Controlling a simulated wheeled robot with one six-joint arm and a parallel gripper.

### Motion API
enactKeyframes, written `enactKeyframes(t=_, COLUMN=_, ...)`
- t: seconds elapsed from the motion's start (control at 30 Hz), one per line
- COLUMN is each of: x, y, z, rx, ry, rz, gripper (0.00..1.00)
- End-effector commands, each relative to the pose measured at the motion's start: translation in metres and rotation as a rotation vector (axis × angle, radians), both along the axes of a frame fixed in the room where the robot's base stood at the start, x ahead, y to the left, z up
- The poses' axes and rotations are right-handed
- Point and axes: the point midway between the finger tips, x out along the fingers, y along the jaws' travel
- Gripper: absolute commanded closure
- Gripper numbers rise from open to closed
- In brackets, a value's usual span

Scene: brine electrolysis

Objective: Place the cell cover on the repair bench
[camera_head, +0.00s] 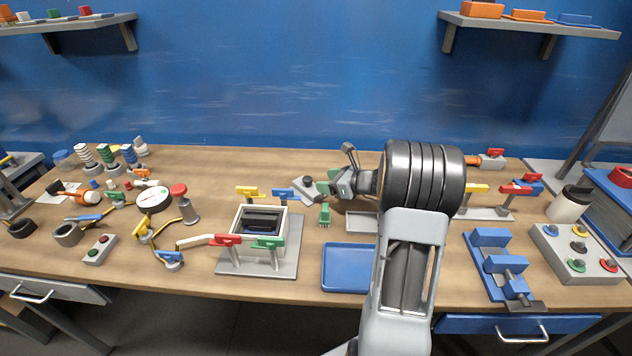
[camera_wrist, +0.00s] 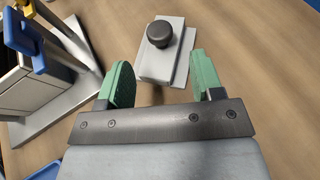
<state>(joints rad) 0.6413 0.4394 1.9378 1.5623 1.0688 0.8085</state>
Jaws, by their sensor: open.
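The cell cover appears to be the light grey plate with a round black knob (camera_wrist: 174,58) in the wrist view. It lies on the brown wooden bench top (camera_wrist: 245,45). In the head view the grey cover (camera_head: 308,187) shows behind the gripper, partly hidden by it. My gripper (camera_wrist: 163,82) is open, with green pads apart and nothing between them. The cover is just beyond the fingertips, and no contact shows. In the head view my gripper (camera_head: 327,196) is low over the bench, right of the open cell box (camera_head: 240,238).
The cell box stands on a grey plate with red, green, yellow and blue clamps around it. A blue tray (camera_head: 345,268) lies in front of my gripper. A gauge (camera_head: 154,200) and hoses are at left. A blue vise (camera_head: 492,262) and button panel (camera_head: 575,250) are at right.

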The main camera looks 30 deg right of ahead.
Motion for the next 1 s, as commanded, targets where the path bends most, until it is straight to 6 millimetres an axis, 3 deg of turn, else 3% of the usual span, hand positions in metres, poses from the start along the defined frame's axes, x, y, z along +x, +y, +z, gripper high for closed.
enactKeyframes(t=0.2, x=-0.029, y=-0.018, z=0.013, rx=0.0, ry=0.0, rz=-0.002, gripper=0.4)
enactKeyframes(t=0.4, x=-0.042, y=-0.027, z=0.019, rx=0.001, ry=-0.001, rz=0.0, gripper=0.4)
enactKeyframes(t=1.0, x=-0.045, y=-0.029, z=0.02, rx=0.001, ry=0.001, rz=0.001, gripper=0.4)
